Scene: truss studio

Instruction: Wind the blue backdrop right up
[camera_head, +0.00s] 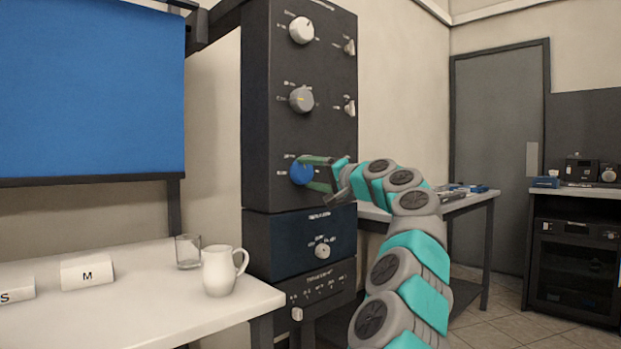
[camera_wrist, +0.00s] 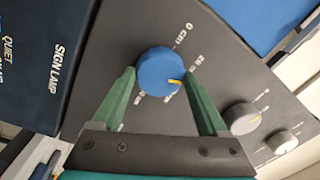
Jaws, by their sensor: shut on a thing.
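The blue backdrop (camera_head: 90,92) hangs at the left in the head view, with a dark bar along its lower edge above the white table. A blue knob (camera_head: 301,173) is the lowest of three large knobs on the tall dark panel (camera_head: 270,120). My gripper (camera_head: 318,172) is at this knob, its green fingers shut on it. In the wrist view the blue knob (camera_wrist: 157,74) sits between the fingertips of my gripper (camera_wrist: 161,76). Its yellow pointer mark is at its right side. Scale marks surround it, one reading "0 cm"; others are too small to be sure of.
A grey knob (camera_head: 302,99) and a white knob (camera_head: 301,30) sit above, with small switches beside them. A navy panel (camera_head: 300,243) with another knob is below.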

